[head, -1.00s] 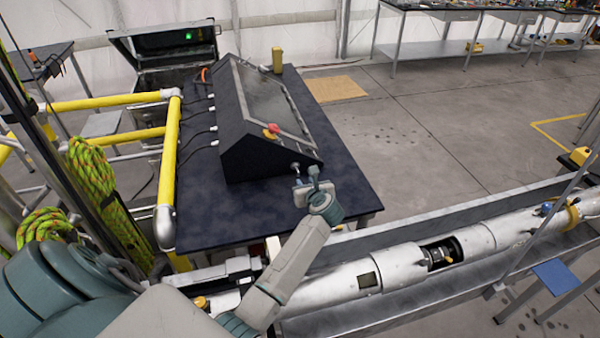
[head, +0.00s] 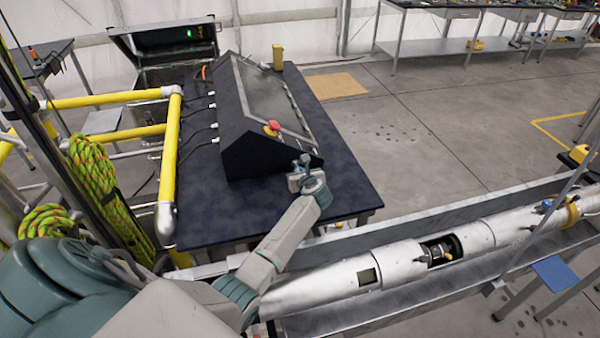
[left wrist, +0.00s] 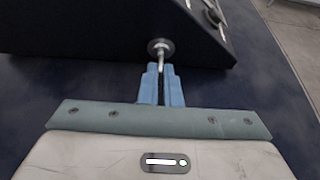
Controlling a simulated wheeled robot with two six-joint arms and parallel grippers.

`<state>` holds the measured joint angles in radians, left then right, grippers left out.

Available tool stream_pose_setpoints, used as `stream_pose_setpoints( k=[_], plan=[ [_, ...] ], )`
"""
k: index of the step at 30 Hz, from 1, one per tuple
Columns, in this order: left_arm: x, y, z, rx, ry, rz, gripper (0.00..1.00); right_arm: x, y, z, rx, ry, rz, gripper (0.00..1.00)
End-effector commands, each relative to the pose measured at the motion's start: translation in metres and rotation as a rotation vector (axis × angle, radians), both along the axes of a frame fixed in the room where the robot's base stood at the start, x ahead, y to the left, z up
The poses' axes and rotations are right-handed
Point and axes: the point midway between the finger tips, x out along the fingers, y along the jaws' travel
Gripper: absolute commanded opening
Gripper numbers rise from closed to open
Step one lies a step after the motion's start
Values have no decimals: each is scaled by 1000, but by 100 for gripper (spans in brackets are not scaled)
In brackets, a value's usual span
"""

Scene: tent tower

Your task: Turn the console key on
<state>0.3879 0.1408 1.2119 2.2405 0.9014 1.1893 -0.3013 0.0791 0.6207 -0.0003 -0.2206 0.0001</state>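The console (head: 258,118) is a black sloped box with a dark panel, standing on a dark table. Its key (left wrist: 161,48) is a metal stem with a round collar on the console's near end face, seen in the left wrist view. My left gripper (head: 303,163) is right at that face and hides the key in the head view. In the left wrist view its two blue fingers (left wrist: 161,72) are close together, with the key's stem between their tips. The key's turn angle is hard to tell. My right gripper is not in view.
The dark table (head: 205,220) has free room in front. Yellow rails (head: 170,150) stand to the left. A long silver tube (head: 400,262) lies in a metal trough on the near side.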

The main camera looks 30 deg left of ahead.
Motion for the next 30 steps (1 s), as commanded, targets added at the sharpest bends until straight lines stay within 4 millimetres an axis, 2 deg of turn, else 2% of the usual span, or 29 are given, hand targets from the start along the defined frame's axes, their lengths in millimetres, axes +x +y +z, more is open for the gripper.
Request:
stream_pose_setpoints(
  k=[14, 30],
  plan=[
    [1, -1, -1, 40, 48, 0, 0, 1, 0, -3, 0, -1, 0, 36],
    [4, -4, -3, 284, 335, 0, 0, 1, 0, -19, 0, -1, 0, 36]
  ],
)
